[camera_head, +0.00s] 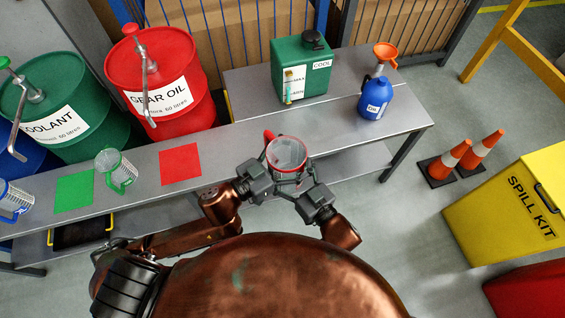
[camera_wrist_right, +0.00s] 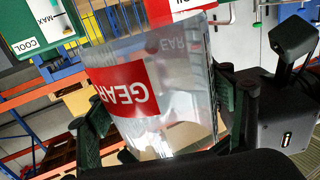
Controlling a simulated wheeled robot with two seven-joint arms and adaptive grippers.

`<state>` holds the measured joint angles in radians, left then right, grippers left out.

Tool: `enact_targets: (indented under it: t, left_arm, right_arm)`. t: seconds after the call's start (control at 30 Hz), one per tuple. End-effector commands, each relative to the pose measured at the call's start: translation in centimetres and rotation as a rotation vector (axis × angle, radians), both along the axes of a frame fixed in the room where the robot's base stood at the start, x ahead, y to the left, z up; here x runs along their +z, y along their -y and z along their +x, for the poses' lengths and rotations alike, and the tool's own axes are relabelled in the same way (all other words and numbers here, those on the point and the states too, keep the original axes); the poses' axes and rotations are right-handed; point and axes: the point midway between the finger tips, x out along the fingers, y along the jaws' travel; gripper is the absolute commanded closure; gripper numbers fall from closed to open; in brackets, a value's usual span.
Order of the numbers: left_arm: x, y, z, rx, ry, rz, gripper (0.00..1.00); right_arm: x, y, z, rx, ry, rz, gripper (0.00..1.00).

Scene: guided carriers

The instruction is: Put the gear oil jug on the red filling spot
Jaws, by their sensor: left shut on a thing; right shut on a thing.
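The gear oil jug (camera_head: 287,154) is clear with a red rim and a red spout or handle at its upper left. It is in front of the bench's near edge, held up between my two grippers. My left gripper (camera_head: 262,183) is shut on its left side. My right gripper (camera_head: 312,197) is shut on it from the lower right. In the right wrist view the jug (camera_wrist_right: 165,115) fills the middle, with a red GEAR label upside down, between the right gripper's fingers. It looks empty. The red filling spot (camera_head: 181,164) is a bare red square on the bench, left of the jug.
On the bench (camera_head: 225,148) are a green square (camera_head: 75,191), a green-handled jug (camera_head: 115,168) and a blue-handled jug (camera_head: 14,201). Behind stand the red gear oil drum (camera_head: 185,60) and green coolant drum (camera_head: 85,130). A green tank (camera_head: 300,75) and blue oil can (camera_head: 372,100) stand right.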

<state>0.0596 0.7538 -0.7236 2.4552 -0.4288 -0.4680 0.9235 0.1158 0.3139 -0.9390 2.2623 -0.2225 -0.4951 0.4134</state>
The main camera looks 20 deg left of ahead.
Motion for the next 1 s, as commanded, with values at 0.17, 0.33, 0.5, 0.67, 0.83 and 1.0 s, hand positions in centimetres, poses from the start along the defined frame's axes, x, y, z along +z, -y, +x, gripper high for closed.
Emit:
enact_targets:
  t: [0.17, 0.33, 0.5, 0.67, 0.83, 1.0]
  left_arm:
    - [0.12, 0.21, -0.11, -0.007, 0.001, -0.005, 0.31]
    - [0.10, 0.19, -0.09, -0.006, 0.001, -0.003, 0.20]
    - [0.07, 0.14, -0.06, -0.004, 0.000, -0.003, 0.08]
    - [0.05, 0.11, -0.05, -0.004, 0.000, -0.003, 0.05]
    - [0.02, 0.07, -0.09, -0.003, 0.000, -0.002, 0.05]
    - [-0.07, -0.62, -0.90, -0.003, -0.003, -0.003, 0.05]
  right_arm:
    - [0.15, -0.38, -0.37, 0.011, 0.001, 0.006, 0.53]
    - [0.14, -0.33, -0.31, 0.009, 0.001, 0.004, 0.53]
    - [0.13, -0.27, -0.25, 0.007, 0.001, 0.004, 0.53]
    - [0.11, -0.22, -0.21, 0.006, 0.001, 0.003, 0.53]
    - [0.11, -0.19, -0.19, 0.006, 0.001, 0.003, 0.53]
    - [0.10, -0.19, -0.18, 0.005, 0.001, 0.003, 0.53]
